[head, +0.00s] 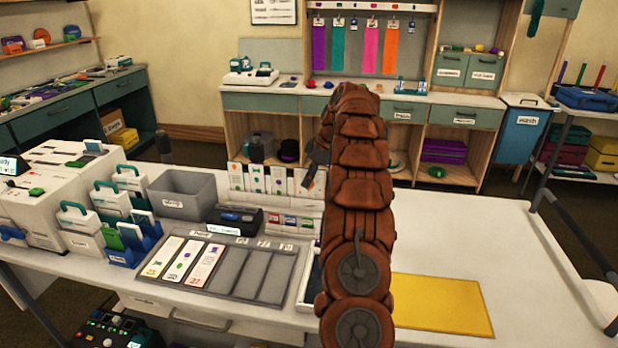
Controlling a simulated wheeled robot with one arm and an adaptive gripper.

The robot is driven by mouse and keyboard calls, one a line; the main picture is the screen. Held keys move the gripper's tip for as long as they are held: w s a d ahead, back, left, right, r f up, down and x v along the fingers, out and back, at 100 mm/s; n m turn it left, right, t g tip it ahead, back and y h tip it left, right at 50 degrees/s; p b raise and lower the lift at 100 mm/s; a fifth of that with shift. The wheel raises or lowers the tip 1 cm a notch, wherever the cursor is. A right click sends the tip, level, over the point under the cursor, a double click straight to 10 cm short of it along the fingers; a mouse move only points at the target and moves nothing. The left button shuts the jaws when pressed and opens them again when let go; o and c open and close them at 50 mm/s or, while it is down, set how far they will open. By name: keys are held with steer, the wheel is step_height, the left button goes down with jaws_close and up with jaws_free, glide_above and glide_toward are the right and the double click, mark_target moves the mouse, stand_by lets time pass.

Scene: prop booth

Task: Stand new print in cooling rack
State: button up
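Several white prints with coloured shapes (255,179) stand upright in a row behind the middle of the table; this looks like the cooling rack, but its frame is mostly hidden. My brown arm rises in front and bends down on its far side. My gripper (312,168) shows as a small dark shape at the right end of that row. Its fingers are too small and partly hidden to tell if they hold a print. A white panel or print shows just below it. Three printed strips (180,260) lie on the left of a grey slotted mat (233,268). I cannot tell which print is new.
A yellow sheet (440,305) lies at front right. The table's right is clear.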

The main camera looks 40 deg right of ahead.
steer(key=shift+v, duration=3.65)
steer(key=shift+r, duration=0.1)
